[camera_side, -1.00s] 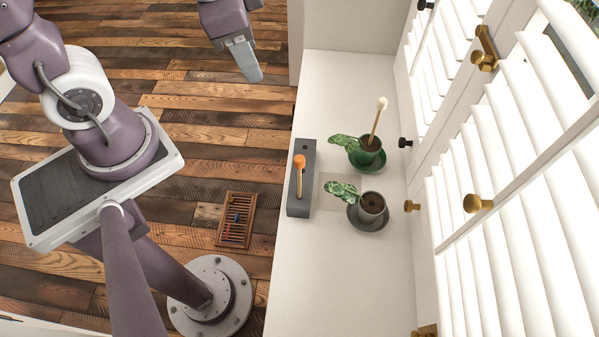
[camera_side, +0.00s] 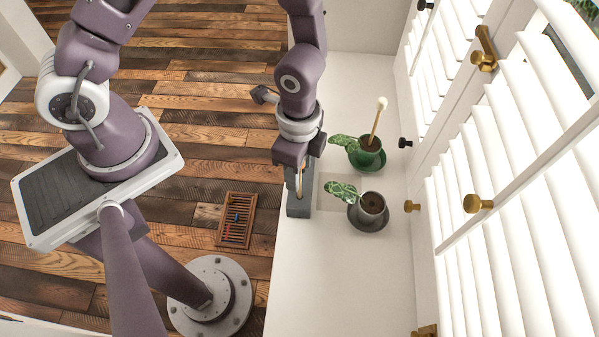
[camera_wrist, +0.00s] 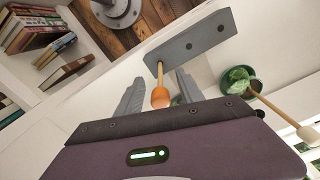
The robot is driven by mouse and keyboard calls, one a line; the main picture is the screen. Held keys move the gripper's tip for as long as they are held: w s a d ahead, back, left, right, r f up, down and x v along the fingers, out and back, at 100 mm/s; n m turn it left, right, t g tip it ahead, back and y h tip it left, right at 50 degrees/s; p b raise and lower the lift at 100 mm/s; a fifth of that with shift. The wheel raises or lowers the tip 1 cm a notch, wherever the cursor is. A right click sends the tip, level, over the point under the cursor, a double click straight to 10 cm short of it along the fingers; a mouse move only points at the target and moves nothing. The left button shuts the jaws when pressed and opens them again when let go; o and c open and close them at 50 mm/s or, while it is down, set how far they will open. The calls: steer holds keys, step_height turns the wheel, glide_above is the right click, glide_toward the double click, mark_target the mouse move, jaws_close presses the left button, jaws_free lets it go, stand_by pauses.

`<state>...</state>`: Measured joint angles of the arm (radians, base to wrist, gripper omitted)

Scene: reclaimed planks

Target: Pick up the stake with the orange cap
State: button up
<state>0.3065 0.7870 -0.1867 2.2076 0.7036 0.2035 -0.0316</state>
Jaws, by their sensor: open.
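The stake with the orange cap (camera_wrist: 161,97) stands in a hole of the long grey block (camera_wrist: 190,46), between the two fingers of my open gripper (camera_wrist: 160,80) in the wrist view. I cannot tell whether either finger touches it. In the side view my gripper (camera_side: 299,182) is pointed down over the grey block (camera_side: 299,208). Part of the tan shaft of the stake (camera_side: 299,183) shows between the fingers there; its cap is hidden by my gripper.
A green pot (camera_side: 367,155) holds a leafy plant and a stake with a white cap (camera_side: 381,104). A grey pot (camera_side: 371,207) with a leafy plant stands in front of it. White shutters (camera_side: 500,230) line the right. The near white sill is clear.

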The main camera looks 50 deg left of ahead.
jaws_close()
step_height(320, 180, up, 16)
stand_by(0.9)
